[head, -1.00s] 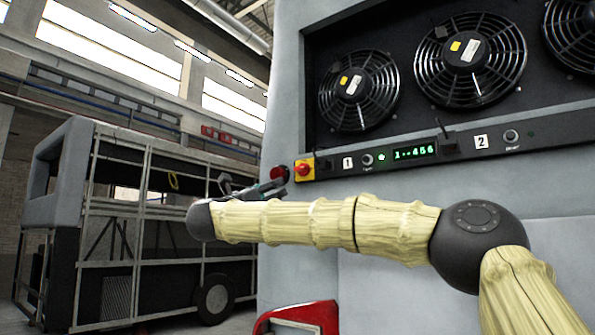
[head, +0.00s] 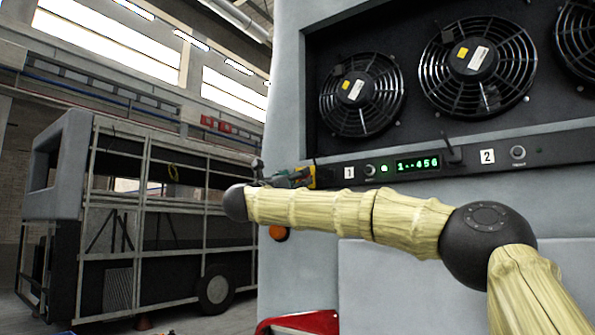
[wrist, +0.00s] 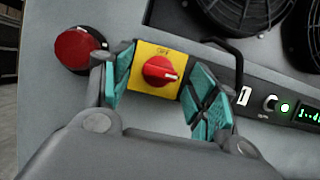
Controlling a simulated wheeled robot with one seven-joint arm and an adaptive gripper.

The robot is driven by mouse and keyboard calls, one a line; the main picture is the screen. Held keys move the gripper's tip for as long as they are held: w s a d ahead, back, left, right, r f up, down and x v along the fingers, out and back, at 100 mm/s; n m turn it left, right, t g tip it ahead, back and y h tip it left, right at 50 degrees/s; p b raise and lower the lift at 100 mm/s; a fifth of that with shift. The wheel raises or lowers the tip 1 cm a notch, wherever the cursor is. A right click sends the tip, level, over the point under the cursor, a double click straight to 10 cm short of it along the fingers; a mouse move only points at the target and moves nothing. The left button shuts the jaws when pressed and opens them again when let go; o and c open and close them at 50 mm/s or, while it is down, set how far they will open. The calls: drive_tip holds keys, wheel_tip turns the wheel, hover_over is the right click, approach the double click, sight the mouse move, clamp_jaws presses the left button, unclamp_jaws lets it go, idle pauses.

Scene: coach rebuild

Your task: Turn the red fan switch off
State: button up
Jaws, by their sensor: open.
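The red fan switch (wrist: 160,71) is a round knob with a light pointer mark on a yellow plate (wrist: 153,52) in the wrist view. The word at the plate's top appears to read OFF. The knob's pointer is turned toward the right. My gripper (wrist: 160,92) is open, with its teal-padded fingers on either side of the knob; I cannot tell whether they touch it. In the head view my gripper (head: 290,178) is in front of the yellow plate, of which only an edge (head: 311,178) shows, and the knob is hidden.
A red mushroom button (wrist: 77,48) sits just left of the left finger. A dark lever (wrist: 235,60) rises right of the gripper. The control strip with a green display (head: 417,164) runs right, below several fans (head: 362,94). An orange lamp (head: 278,233) is below.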

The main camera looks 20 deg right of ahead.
drive_tip(key=shift+p+x, duration=0.3)
drive_tip(key=shift+x, duration=0.45)
drive_tip(key=c, duration=1)
